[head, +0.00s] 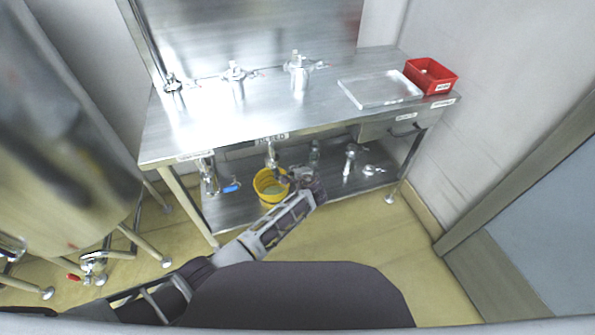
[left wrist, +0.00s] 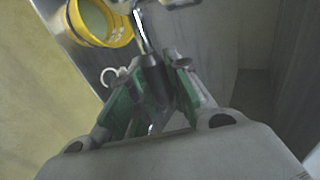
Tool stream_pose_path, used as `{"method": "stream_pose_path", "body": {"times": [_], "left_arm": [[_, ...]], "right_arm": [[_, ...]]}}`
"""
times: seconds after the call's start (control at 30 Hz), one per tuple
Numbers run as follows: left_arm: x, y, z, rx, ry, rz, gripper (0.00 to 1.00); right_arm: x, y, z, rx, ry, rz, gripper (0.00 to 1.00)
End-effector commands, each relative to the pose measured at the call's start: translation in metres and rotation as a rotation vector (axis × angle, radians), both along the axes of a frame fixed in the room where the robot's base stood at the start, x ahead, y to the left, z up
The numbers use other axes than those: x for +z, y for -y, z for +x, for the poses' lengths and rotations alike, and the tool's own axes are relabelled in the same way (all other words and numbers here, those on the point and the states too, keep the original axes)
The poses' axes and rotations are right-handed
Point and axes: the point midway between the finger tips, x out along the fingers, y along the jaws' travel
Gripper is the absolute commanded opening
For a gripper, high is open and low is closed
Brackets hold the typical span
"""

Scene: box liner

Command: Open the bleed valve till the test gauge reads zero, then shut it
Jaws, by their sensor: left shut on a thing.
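My left gripper (head: 290,176) reaches under the steel bench beside the yellow bucket. In the left wrist view its green-padded fingers (left wrist: 152,92) are shut on a dark lever handle (left wrist: 154,72), whose thin metal stem runs up to a fitting at the top edge. A metal valve fitting (head: 271,155) hangs above the yellow bucket (head: 264,194), below a bench-edge label that I cannot read surely. The bucket, also in the left wrist view (left wrist: 128,30), holds pale liquid. I cannot make out a test gauge face or its reading. My right gripper is not in view.
The steel bench (head: 330,110) carries several metal fittings, a clear tray (head: 380,89) and a red bin (head: 431,76). Its lower shelf (head: 235,212) holds a blue-handled valve (head: 232,186) and other fittings. A large steel tank (head: 60,130) stands left. Floor is free at right.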

Motion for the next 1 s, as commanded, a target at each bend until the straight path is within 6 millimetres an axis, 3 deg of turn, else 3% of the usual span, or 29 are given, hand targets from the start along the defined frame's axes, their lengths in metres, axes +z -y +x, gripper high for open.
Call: {"method": "stream_pose_path", "body": {"times": [0.47,0.5,0.63,1.0], "left_arm": [[-0.0014,0.0014,-0.0005,-0.002,-0.006,0.013,0.00],[-0.0015,0.0015,-0.0005,-0.002,-0.006,0.013,0.22],[-0.0016,0.0011,-0.0004,-0.002,-0.006,0.013,0.39],[-0.0012,0.0003,-0.0003,-0.001,-0.005,0.013,0.41]], "right_arm": [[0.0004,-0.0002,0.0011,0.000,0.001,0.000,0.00],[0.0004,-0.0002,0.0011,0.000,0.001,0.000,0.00],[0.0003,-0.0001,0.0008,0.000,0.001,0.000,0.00],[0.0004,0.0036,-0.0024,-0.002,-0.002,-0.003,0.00]]}}
